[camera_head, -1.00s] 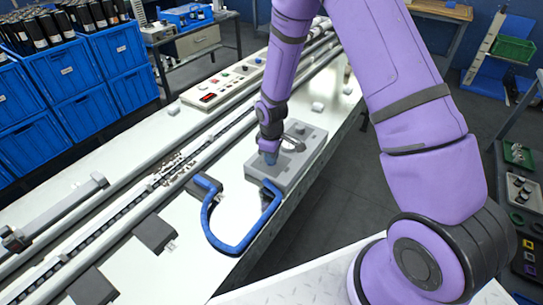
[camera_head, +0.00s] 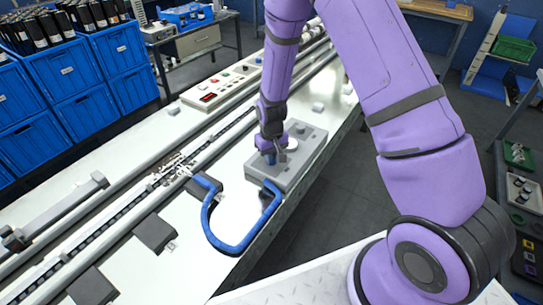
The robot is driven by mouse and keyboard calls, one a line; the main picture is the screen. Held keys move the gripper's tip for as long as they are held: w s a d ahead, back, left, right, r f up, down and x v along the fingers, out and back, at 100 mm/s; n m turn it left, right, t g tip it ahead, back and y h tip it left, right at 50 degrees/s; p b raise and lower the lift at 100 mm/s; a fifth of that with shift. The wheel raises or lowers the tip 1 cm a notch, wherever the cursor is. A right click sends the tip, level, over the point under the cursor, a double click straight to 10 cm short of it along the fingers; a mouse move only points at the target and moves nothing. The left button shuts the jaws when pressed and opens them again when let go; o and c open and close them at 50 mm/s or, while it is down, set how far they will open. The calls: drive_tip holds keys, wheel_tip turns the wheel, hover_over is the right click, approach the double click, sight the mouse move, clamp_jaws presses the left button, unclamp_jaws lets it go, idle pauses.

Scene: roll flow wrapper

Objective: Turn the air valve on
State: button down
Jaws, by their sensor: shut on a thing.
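The air valve sits on a grey panel box (camera_head: 264,171) on the white machine top. A light round part (camera_head: 292,145) shows on the box beside my wrist. I cannot tell the handle's angle.
A blue curved tube (camera_head: 232,248) loops at the box's near left. A control panel with buttons (camera_head: 222,86) lies behind. A rail (camera_head: 110,218) runs along the machine. Blue crates (camera_head: 85,70) stand at the back left.

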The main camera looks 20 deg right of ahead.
idle(0.3)
drive_tip(key=c, duration=1.1)
unclamp_jaws()
drive_tip(key=shift+c, duration=0.2)
wheel_tip(320, 180, up, 11)
drive_tip(key=shift+f, duration=0.1)
